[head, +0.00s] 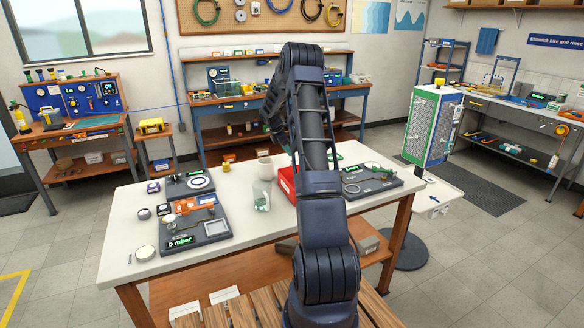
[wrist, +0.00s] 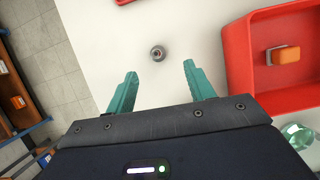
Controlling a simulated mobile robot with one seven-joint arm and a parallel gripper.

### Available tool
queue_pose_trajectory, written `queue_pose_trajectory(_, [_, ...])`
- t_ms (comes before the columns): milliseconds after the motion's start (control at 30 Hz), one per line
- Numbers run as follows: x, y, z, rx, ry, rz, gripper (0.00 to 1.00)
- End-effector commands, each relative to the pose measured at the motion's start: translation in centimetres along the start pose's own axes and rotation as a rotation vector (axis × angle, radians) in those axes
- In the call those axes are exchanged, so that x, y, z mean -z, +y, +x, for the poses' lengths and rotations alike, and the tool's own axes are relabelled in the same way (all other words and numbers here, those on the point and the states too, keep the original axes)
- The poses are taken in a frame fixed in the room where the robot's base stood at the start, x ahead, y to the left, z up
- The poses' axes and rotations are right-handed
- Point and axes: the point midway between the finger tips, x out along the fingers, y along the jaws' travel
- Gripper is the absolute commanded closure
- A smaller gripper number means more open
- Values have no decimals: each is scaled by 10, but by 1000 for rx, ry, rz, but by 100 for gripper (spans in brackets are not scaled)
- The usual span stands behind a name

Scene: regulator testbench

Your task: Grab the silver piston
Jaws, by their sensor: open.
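A small silver-grey round piece with a darker centre, which looks like the silver piston (wrist: 157,53), stands on the white tabletop in the wrist view. My gripper (wrist: 160,69) is open and empty, with its two teal fingers apart. The piece appears just beyond the fingertips and between their lines, not touched by either finger. The height of the fingers above the table is hard to tell. In the head view my arm covers the middle of the table, and I cannot make out the piston there.
A red tray (wrist: 240,84) lies right of the fingers, holding an orange block (wrist: 286,55) with a metal end. A clear greenish glass item (wrist: 300,135) is near the lower right. In the head view, the white table (head: 122,236) carries a grey board with a display (head: 205,236) at left.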

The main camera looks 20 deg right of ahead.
Motion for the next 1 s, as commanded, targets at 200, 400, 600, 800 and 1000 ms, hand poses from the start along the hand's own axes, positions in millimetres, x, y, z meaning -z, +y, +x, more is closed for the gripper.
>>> queue_pose_trajectory(200, [1, 0, 32, 2, 0, 0, 47])
queue_pose_trajectory(400, [1, 1, 45, 0, 1, 1, 47])
queue_pose_trajectory(600, [2, 4, 65, 2, 0, 1, 47])
queue_pose_trajectory(800, [2, 6, 90, 1, 1, 2, 47])
queue_pose_trajectory(1000, [2, 6, 94, 0, 0, 2, 47])
